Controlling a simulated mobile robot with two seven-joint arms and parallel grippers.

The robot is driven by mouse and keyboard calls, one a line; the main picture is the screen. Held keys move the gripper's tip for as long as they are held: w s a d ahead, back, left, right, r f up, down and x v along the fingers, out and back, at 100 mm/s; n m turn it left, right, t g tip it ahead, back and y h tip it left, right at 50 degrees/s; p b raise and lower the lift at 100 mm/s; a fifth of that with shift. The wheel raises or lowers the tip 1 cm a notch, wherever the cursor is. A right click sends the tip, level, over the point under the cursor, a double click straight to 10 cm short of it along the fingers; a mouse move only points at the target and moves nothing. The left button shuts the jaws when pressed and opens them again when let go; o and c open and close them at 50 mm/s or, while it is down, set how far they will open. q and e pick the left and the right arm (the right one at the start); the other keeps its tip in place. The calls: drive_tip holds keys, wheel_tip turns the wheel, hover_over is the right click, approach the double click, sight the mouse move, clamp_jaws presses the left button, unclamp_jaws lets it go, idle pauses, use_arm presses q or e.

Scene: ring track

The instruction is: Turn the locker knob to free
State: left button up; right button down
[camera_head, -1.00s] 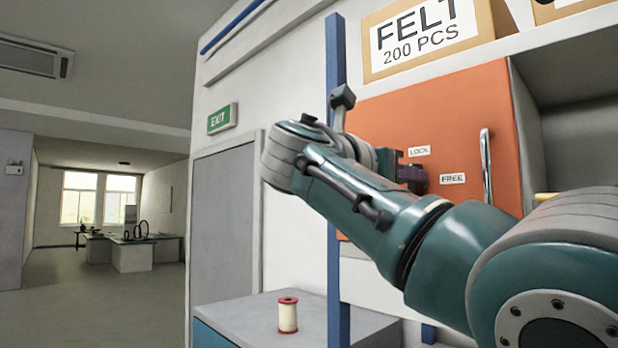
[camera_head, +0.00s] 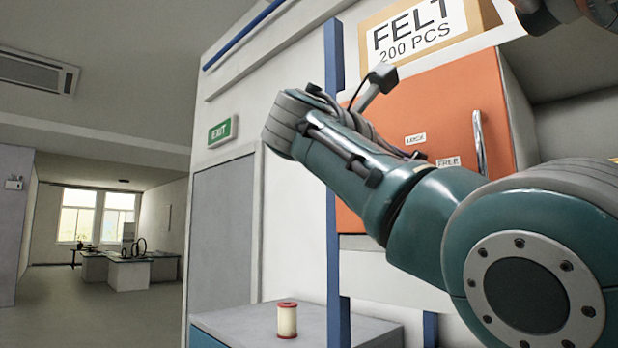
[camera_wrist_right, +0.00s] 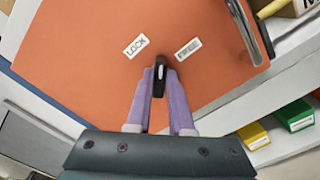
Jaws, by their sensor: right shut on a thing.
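The orange locker door (camera_head: 440,105) is closed and fills the upper part of the right wrist view (camera_wrist_right: 90,60). A dark knob (camera_wrist_right: 159,80) with a white mark stands on it. My right gripper (camera_wrist_right: 159,76) is shut on the knob. The mark lies between the LOCK label (camera_wrist_right: 136,46) and the FREE label (camera_wrist_right: 188,48); which it is nearer to, I cannot tell exactly. In the head view the labels LOCK (camera_head: 415,139) and FREE (camera_head: 448,162) show above my forearm, which hides the knob and fingers. My left gripper is not in view.
A metal bar handle (camera_head: 479,143) is at the door's right side. A FELT box (camera_head: 422,35) stands on top of the locker. A blue post (camera_head: 336,170) is left of the door. A thread spool (camera_head: 287,320) stands on the low cabinet (camera_head: 235,322).

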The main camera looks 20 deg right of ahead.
drive_tip(key=m+b, duration=0.4)
drive_tip(key=m, duration=0.4)
drive_tip(key=shift+s+f+m, duration=0.1)
drive_tip(key=shift+m, duration=0.3)
idle(0.4)
drive_tip(key=c, duration=0.8)
unclamp_jaws()
drive_tip(key=b+v, duration=0.5)
drive_tip(key=v, duration=0.5)
